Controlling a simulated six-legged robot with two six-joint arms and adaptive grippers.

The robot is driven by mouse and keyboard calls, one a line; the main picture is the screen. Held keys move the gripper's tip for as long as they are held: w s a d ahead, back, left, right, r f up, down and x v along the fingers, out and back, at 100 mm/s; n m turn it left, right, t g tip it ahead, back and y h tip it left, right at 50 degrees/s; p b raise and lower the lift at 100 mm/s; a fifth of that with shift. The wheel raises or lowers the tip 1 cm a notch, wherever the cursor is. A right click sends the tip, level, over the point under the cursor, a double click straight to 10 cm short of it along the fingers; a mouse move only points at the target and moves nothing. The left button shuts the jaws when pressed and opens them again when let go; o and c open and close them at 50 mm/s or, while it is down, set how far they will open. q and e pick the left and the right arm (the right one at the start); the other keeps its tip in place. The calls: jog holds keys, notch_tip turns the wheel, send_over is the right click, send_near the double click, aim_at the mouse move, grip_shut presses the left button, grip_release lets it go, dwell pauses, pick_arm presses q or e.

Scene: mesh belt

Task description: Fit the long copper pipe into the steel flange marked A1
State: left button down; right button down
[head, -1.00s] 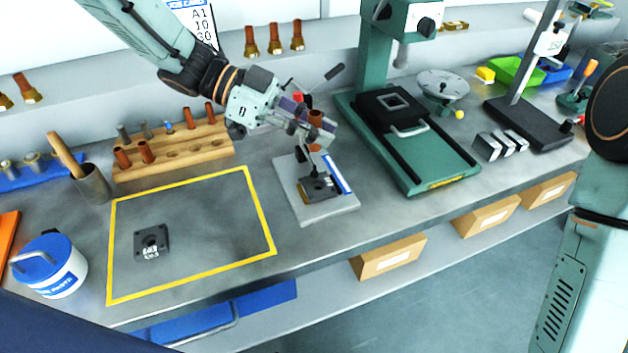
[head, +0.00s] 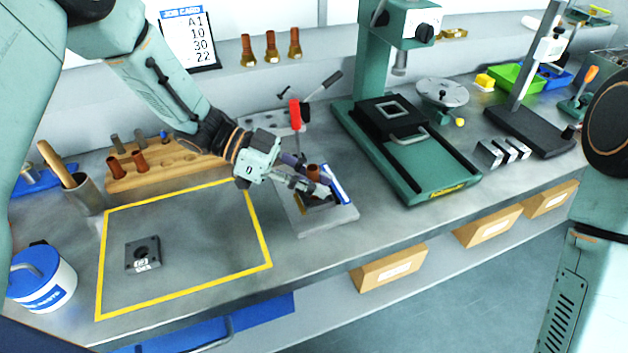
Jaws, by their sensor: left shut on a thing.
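My left gripper (head: 312,190) is shut on a copper pipe (head: 313,171), whose top end shows just above the fingers. The pipe stands about upright at the small grey fixture plate (head: 327,225). A dark flange (head: 318,202) sits on this plate under the gripper, mostly hidden by the fingers. I cannot tell whether the pipe's lower end is inside the flange. Another dark square flange (head: 143,254) with a central hole and a white label lies inside the yellow outline; its label is too small to read. My right gripper is out of view.
A red-handled clamp (head: 296,115) stands behind the fixture. A wooden rack (head: 165,172) holds more pipes. A job card (head: 190,38) reads A1, 10, 30, 22. A green press (head: 420,160) stands to the right. The yellow-outlined area (head: 185,283) is mostly clear.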

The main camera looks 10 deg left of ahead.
pick_arm(q)
jog(key=shift+s+a, duration=0.1)
jog(key=c, duration=1.6)
grip_release()
jog(key=shift+d, duration=0.25)
jog(key=o, duration=0.3)
jog(key=shift+d+r, duration=0.1)
jog(key=shift+d, duration=0.35)
jog(key=shift+o, duration=0.2)
jog(key=shift+a, duration=0.55)
jog(key=shift+a+r, duration=0.1)
jog(key=shift+r, duration=0.1)
jog(key=p+v, duration=0.1)
jog(key=v, duration=1)
jog(key=shift+a, duration=0.15)
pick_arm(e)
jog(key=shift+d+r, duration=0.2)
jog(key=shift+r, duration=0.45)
